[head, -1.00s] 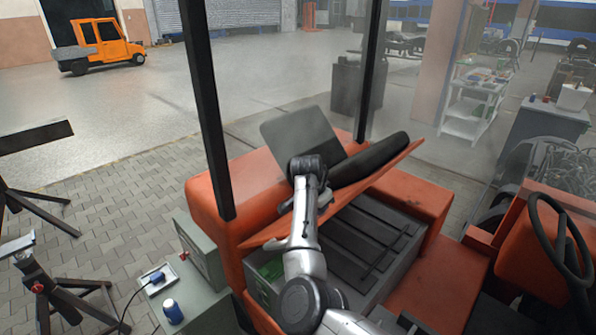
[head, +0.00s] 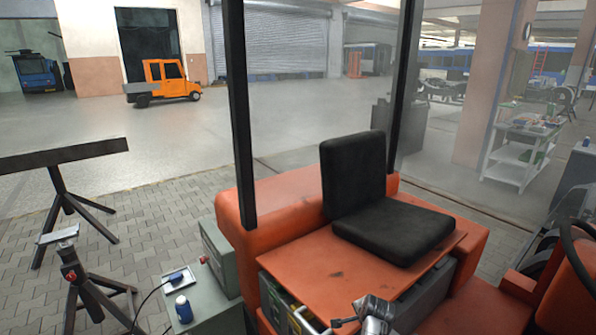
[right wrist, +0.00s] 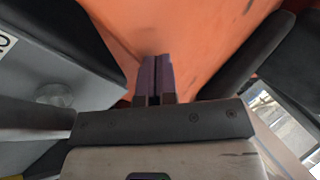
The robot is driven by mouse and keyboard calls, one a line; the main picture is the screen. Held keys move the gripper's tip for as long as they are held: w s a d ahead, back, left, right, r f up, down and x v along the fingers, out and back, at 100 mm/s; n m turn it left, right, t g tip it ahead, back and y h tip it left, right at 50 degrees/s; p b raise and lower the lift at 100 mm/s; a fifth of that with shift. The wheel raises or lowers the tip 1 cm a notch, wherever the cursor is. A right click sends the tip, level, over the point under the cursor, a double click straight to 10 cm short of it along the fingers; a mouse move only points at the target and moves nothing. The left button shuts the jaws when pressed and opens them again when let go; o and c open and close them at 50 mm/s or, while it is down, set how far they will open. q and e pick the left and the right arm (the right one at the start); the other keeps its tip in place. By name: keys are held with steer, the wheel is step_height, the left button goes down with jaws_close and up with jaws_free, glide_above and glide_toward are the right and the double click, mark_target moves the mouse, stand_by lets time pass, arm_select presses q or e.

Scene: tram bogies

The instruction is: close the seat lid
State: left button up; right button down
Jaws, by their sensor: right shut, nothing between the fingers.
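The orange seat lid (head: 345,272) carries a black seat cushion (head: 395,231) with an upright backrest (head: 353,172). The lid lies about flat over the grey compartment box (head: 425,293); I cannot tell whether its front edge touches the box. My right gripper (head: 337,323) is at the lid's front edge, at the bottom of the head view. In the right wrist view its fingers (right wrist: 154,80) are together and empty, in front of an orange surface (right wrist: 185,35). I cannot tell whether they touch it. My left gripper is not in view.
Black posts (head: 238,110) rise by the seat. A steering wheel (head: 577,240) is at the right edge. Black stands (head: 70,200) are at far left, with open paved floor behind.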

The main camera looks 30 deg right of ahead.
steer(key=shift+s+f, duration=0.15)
steer(key=shift+f, duration=0.65)
steer(key=shift+s+f, duration=0.1)
steer(key=shift+f, duration=0.65)
steer(key=shift+r, duration=0.1)
